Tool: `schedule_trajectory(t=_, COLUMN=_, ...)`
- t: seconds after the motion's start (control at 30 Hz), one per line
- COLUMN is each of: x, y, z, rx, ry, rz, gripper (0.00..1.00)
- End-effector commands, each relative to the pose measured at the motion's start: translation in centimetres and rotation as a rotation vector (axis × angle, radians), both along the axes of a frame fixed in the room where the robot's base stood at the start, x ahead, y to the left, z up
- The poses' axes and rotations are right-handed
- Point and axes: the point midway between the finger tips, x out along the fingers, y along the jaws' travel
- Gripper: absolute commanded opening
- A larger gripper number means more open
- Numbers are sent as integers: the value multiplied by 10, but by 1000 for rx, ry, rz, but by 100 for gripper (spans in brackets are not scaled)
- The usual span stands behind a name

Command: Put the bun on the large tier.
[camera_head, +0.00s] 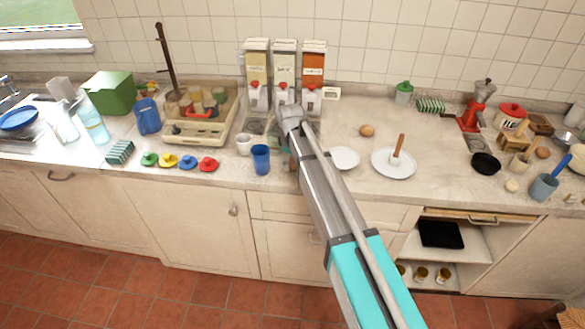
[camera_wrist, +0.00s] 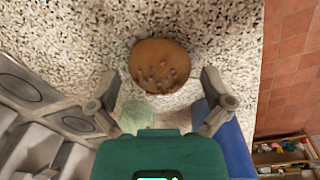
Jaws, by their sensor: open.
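The bun (camera_wrist: 160,65) is a round brown thing with darker spots. It lies on the speckled counter in the wrist view, and my arm hides it in the head view. My gripper (camera_wrist: 160,85) is open, with one finger on either side of the bun's near edge and gaps on both sides. The larger white round plate (camera_head: 381,168), which looks like the large tier, lies to the right of my arm in the head view. A wooden-handled piece (camera_head: 399,148) stands on it. A smaller white plate (camera_head: 344,158) is to its left.
A blue cup (camera_head: 261,158) stands close left of my arm and shows beside the right finger (camera_wrist: 237,145). A pale round thing (camera_wrist: 138,115) is near the left finger. Dispensers (camera_head: 285,75) stand behind. The front counter edge is near.

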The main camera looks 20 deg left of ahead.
Motion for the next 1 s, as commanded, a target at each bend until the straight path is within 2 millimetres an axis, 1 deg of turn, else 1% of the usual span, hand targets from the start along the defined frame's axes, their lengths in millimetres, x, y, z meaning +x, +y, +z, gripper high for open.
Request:
schedule_trajectory(t=0.03, x=0, y=0, z=-5, rx=0, ry=0, rz=0, gripper=100)
schedule_trajectory(t=0.13, x=0, y=0, z=-7, rx=0, ry=0, rz=0, gripper=100)
schedule_trajectory(t=0.73, x=0, y=0, z=-7, rx=0, ry=0, rz=0, gripper=100)
schedule_trajectory(t=0.77, x=0, y=0, z=-7, rx=0, ry=0, rz=0, gripper=98)
schedule_trajectory(t=0.8, x=0, y=0, z=-7, rx=0, ry=0, rz=0, gripper=91)
schedule_trajectory(t=0.97, x=0, y=0, z=-7, rx=0, ry=0, rz=0, gripper=61)
schedule_trajectory(t=1.0, x=0, y=0, z=-7, rx=0, ry=0, rz=0, gripper=54)
